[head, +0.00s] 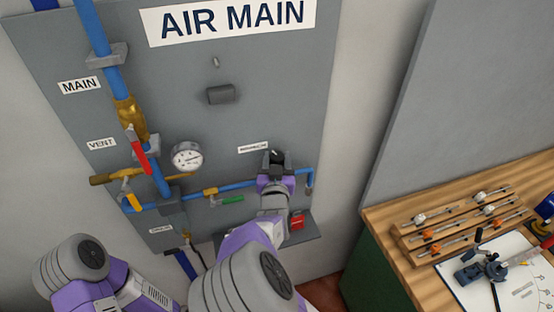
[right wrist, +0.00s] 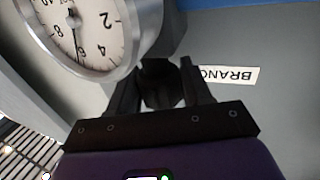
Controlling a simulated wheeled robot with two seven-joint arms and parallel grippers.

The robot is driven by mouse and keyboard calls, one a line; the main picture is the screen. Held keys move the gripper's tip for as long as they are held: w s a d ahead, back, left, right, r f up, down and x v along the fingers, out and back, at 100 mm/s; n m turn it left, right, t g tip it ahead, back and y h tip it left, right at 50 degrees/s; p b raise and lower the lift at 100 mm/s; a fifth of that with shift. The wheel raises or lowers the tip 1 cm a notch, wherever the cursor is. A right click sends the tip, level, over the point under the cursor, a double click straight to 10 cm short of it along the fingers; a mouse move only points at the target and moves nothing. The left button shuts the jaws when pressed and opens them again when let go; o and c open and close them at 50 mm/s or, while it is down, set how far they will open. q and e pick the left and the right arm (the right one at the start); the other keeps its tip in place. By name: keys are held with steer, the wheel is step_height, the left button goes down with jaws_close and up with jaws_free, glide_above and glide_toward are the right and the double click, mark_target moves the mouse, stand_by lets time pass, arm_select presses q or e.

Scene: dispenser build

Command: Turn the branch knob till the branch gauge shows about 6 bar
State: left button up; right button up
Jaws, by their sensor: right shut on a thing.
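The branch gauge (right wrist: 95,35) shows upside down and partly cut off at the upper left of the right wrist view. Its thin needle appears to point close to the 6. My right gripper (right wrist: 160,88) is shut on the dark branch knob (right wrist: 158,70), which is mostly hidden between the fingers. In the head view the right gripper (head: 274,160) is at the blue branch pipe, just below the branch label (head: 253,148), and hides the branch gauge and knob. My left gripper is out of view; only part of its arm shows at lower left.
A wooden bench (head: 385,222) with a rack and clamp stands at right.

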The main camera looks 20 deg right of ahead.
steer(key=o, duration=0.9)
steer(key=shift+o, duration=0.2)
steer(key=shift+s, duration=0.15)
steer(key=v, duration=0.7)
steer(key=shift+s, duration=0.2)
steer(key=shift+a, duration=0.1)
